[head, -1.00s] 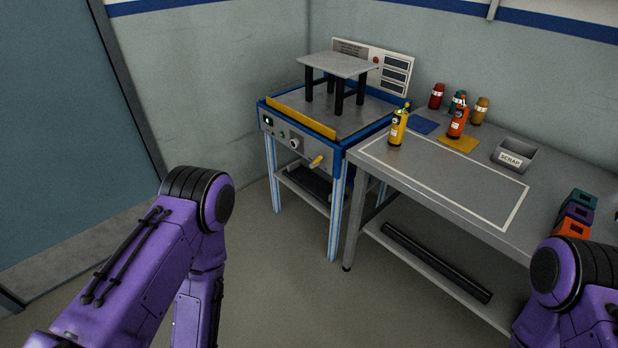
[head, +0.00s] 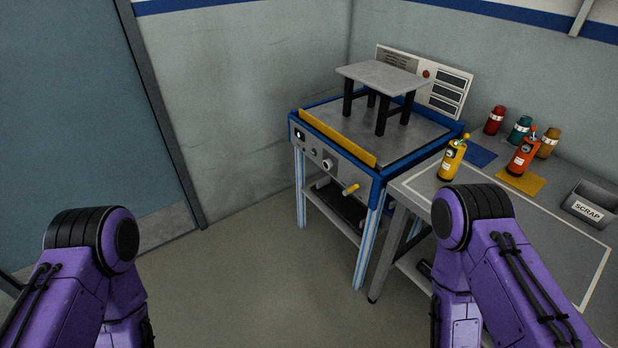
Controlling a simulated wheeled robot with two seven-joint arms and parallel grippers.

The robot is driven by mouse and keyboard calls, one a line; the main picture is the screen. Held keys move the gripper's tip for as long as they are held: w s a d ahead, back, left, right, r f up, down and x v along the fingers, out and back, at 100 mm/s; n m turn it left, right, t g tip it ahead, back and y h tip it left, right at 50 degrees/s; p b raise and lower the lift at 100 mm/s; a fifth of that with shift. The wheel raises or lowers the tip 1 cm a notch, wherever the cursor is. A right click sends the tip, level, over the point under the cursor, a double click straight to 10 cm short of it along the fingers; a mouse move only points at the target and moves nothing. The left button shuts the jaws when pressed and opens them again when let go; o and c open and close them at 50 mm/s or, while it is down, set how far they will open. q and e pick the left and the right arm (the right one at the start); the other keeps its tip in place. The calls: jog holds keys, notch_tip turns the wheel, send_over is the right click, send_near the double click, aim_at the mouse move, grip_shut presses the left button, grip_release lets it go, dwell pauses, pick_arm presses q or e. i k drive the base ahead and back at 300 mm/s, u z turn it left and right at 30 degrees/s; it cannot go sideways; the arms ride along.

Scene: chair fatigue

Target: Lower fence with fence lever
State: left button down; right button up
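The yellow fence (head: 336,137) is a long bar standing up along the front edge of the blue-framed test bench (head: 376,184). A small lever with a yellow handle (head: 350,189) sticks out from the bench's front panel, near its right end; I take it to be the fence lever. A grey stool-like chair (head: 383,79) with black legs stands on the bench top behind the fence. My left arm shows at the lower left and my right arm at the lower right, both apart from the bench. Neither gripper is in view.
A grey work table (head: 425,194) adjoins the bench on the right. It holds yellow (head: 452,159) and orange (head: 522,152) bottles, several jars and a scrap bin (head: 590,204). A door (head: 80,110) is at left. The floor (head: 245,265) before the bench is clear.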

aim_at(349, 191)
jog(key=u, duration=0.2)
jog(key=i, duration=0.95)
jog(key=z, duration=0.65)
jog(key=i, duration=0.6)
jog(key=z, duration=1.6)
jog(key=k, duration=0.35)
jog(key=u, duration=0.7)
